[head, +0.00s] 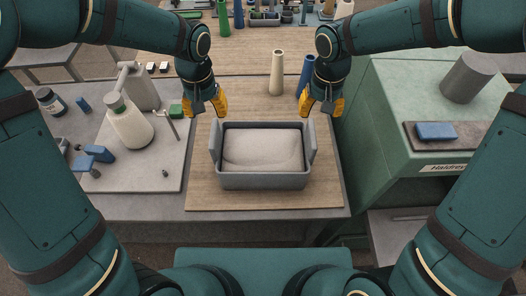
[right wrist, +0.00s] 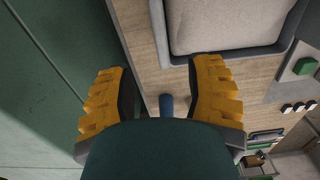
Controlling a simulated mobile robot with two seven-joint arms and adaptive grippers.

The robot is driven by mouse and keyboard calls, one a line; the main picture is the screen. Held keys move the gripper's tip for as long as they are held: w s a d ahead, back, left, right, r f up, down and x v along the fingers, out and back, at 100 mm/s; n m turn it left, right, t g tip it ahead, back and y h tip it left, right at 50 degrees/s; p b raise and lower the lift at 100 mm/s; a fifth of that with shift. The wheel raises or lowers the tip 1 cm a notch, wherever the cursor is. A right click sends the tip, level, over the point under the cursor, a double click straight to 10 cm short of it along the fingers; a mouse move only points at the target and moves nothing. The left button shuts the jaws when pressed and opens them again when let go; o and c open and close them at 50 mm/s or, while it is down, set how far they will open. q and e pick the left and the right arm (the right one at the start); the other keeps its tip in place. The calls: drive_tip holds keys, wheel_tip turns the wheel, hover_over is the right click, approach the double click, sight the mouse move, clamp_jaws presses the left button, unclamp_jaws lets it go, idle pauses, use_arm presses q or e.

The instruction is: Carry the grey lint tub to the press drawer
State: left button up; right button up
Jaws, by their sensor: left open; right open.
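The grey lint tub (head: 263,181) stands on a wooden board in the middle of the head view, with a pale, rounded filling inside and a raised flap at each side. Its grey wall also shows at the top of the right wrist view (right wrist: 160,38). My left gripper (head: 208,109) is open and empty just beyond the tub's far left corner. My right gripper (head: 321,107) is open and empty beyond its far right corner; its yellow fingers show apart in the right wrist view (right wrist: 160,78). Neither appears to touch the tub. I cannot make out a press drawer.
A green cabinet (head: 385,122) with a label, a blue block (head: 435,131) and a grey cylinder (head: 468,78) stands at the right. A cream cone (head: 277,72) and a blue cone (head: 305,76) stand behind the tub.

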sight(215, 141)
use_arm(q)
drive_tip(key=shift+w+f, duration=0.1)
drive_tip(key=shift+f, duration=0.15)
use_arm(e)
drive_tip(key=shift+w+f, duration=0.1)
drive_tip(key=shift+f, duration=0.15)
use_arm(q)
wheel_tip(215, 141, down, 13)
drive_tip(key=shift+f, duration=0.15)
use_arm(e)
wheel_tip(215, 141, down, 13)
drive_tip(key=shift+f, duration=0.15)
use_arm(q)
clamp_jaws()
use_arm(e)
clamp_jaws()
